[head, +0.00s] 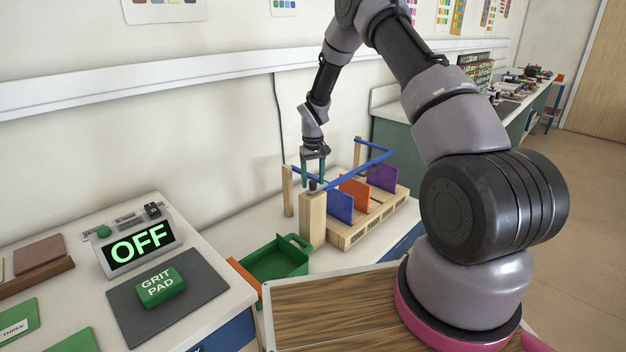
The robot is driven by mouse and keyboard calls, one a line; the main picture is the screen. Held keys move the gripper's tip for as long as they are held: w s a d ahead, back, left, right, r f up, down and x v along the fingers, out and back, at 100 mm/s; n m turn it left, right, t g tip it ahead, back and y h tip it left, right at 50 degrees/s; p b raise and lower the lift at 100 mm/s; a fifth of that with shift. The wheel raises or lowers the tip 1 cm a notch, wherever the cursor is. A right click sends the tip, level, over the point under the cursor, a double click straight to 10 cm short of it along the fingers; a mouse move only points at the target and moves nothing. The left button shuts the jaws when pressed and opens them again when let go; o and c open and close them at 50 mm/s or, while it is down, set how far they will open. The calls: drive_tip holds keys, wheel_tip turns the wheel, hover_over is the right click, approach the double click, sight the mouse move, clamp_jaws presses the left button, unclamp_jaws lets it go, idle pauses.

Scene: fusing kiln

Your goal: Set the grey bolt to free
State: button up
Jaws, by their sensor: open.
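The wooden rack (338,240) stands on the white bench, with a blue bar frame (350,170) along its top. A small dark grey knob, apparently the grey bolt (313,185), sits on top of the front left wooden post (312,217). My gripper (314,181) points down right above this post, its teal fingers apart on either side of the knob. I cannot tell whether the fingers touch it. The bolt's lower part is hidden, and its setting cannot be read.
Blue (341,207), orange (355,194) and purple (382,177) panels stand in the rack. A green tray (275,262) lies left of it. A panel reading OFF (140,247) and a green grit pad (160,287) are on the left bench. The wall is close behind.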

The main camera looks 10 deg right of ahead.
clamp_jaws()
idle(1.4)
